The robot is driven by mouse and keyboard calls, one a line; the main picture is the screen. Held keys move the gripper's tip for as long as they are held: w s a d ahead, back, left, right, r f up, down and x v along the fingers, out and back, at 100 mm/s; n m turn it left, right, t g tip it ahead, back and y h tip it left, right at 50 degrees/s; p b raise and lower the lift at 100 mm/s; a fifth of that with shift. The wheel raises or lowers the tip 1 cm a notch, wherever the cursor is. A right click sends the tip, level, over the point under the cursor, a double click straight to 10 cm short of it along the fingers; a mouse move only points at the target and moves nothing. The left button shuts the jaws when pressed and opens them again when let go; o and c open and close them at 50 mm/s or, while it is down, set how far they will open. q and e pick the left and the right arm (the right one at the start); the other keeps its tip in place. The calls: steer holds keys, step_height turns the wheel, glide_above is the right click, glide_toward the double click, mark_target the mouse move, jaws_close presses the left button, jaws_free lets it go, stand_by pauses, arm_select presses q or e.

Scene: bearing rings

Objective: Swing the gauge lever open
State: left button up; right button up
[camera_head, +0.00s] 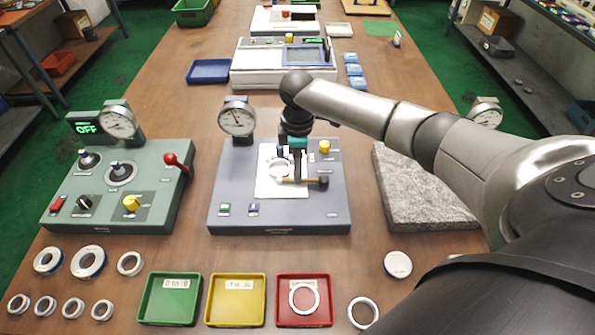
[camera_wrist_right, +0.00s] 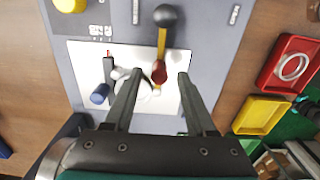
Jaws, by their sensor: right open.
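The grey gauge station (camera_head: 235,200) sits mid-table with a round dial gauge (camera_head: 237,118) at its back left. Its lever has a yellow stem and a dark ball knob (camera_head: 323,180) that sticks out to the right; in the right wrist view the yellow stem (camera_wrist_right: 161,44) points up the picture. My right gripper (camera_head: 297,178) is over the station's white plate (camera_head: 265,188). In the wrist view the gripper (camera_wrist_right: 160,76) is open, its fingers either side of the lever's reddish inner end. Contact cannot be told. My left gripper is not in view.
A green station (camera_head: 80,215) with a red-knobbed lever stands left, a granite slab (camera_head: 415,190) right. Green (camera_head: 141,310), yellow (camera_head: 209,315) and red (camera_head: 280,315) trays lie in front; the red one holds a ring. Several rings lie front left.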

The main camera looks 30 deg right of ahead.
steer(key=shift+f, duration=0.9)
jaws_close()
stand_by(0.9)
